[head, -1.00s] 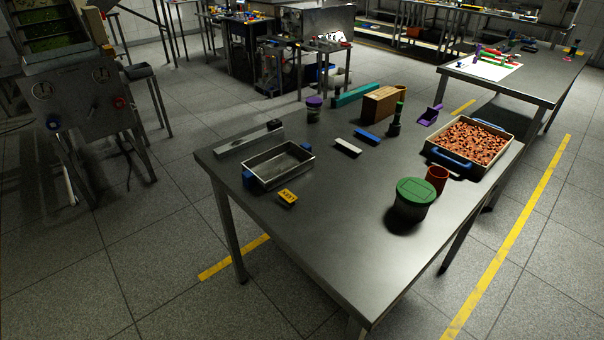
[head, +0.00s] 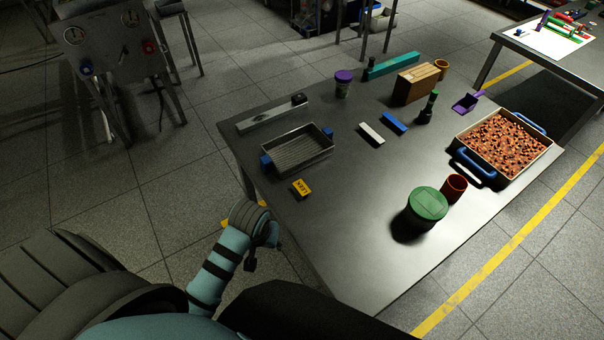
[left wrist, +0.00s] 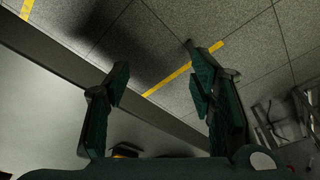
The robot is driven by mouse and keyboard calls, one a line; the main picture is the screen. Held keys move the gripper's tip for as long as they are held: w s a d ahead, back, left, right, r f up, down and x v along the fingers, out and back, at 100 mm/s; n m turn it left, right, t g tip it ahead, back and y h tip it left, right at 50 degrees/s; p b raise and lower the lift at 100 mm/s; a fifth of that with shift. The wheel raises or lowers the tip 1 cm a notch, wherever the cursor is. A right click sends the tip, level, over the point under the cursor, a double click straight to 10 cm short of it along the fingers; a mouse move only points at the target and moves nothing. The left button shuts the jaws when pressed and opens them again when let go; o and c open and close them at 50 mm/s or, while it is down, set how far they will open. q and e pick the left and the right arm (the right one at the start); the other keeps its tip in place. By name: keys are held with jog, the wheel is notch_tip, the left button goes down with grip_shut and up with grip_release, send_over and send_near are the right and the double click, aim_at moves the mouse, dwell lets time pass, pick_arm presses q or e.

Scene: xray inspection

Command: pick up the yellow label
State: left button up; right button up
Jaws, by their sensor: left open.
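The yellow label (head: 302,187), a small block with dark print, lies on the steel table (head: 330,225) near its left front edge, just in front of the metal tray (head: 297,150). In the head view my left arm reaches up from the bottom, and its wrist end is beside the table's near edge, short of the label. In the left wrist view my left gripper (left wrist: 161,84) has its two fingers spread with nothing between them. A yellow patch, probably the label (left wrist: 125,152), shows there low down, partly hidden by the gripper body. My right gripper is not in view.
A green-lidded tub (head: 428,203) and a red cup (head: 454,187) stand at the right front. White (head: 372,134) and blue (head: 394,123) bars lie mid-table. A filled tray (head: 461,170) sits at the right. The table right of the label is clear.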

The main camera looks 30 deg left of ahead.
pick_arm(q)
jog(key=w+r+n, duration=0.1)
jog(key=w+r, duration=0.1)
jog(key=w, duration=0.2)
jog(key=w+r+n, duration=0.2)
jog(key=w+r, duration=0.1)
jog(key=w+r+n+g, duration=0.1)
jog(key=w+r, duration=0.2)
jog(key=w, duration=0.1)
jog(key=shift+w+r+n, duration=0.25)
jog(key=shift+w+n, duration=0.05)
jog(key=shift+w, duration=0.05)
jog(key=w+r+n+g+h, duration=0.1)
jog(key=w+r+n, duration=0.3)
jog(key=w+r, duration=0.35)
jog(key=b, duration=0.4)
send_near(303, 188)
notch_tip(303, 188, down, 7)
jog(key=shift+w+f, duration=0.1)
jog(key=shift+f, duration=0.15)
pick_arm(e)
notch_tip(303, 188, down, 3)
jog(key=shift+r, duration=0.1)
pick_arm(q)
jog(key=shift+f, duration=0.3)
jog(key=c, duration=0.8)
